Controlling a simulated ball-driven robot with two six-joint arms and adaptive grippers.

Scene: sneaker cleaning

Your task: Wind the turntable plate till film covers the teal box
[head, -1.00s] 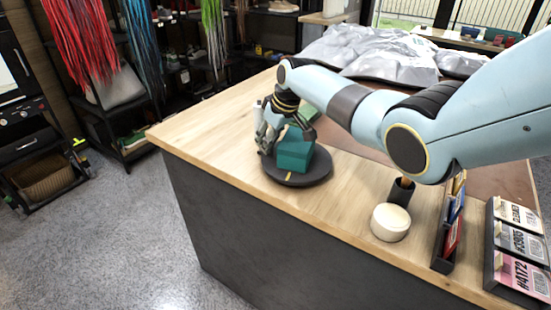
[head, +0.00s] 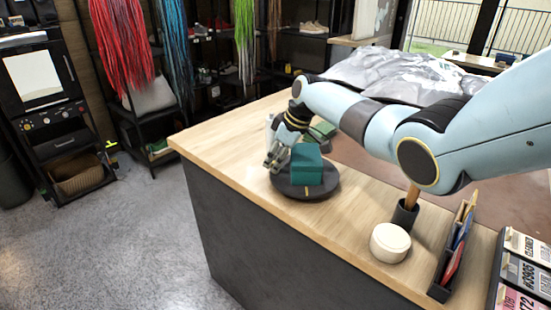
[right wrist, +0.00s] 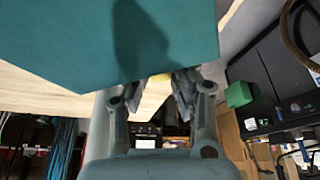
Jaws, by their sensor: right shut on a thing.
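The teal box (head: 307,168) sits upright on the round dark turntable plate (head: 326,190) near the counter's left end. A short yellow mark shows at the plate's front. I cannot make out film on the box. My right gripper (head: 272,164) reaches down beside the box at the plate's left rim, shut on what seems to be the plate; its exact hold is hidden. In the right wrist view the box (right wrist: 110,40) fills the top, right by the fingertips (right wrist: 158,92), with a small yellow patch between them. My left gripper is not in view.
A green item (head: 322,130) lies behind the box. A round cream tub (head: 390,243), a dark cup (head: 404,216) with a wooden handle and a dark holder (head: 447,268) stand to the right. Crumpled silver sheeting (head: 395,70) lies at the back. The counter's front is clear.

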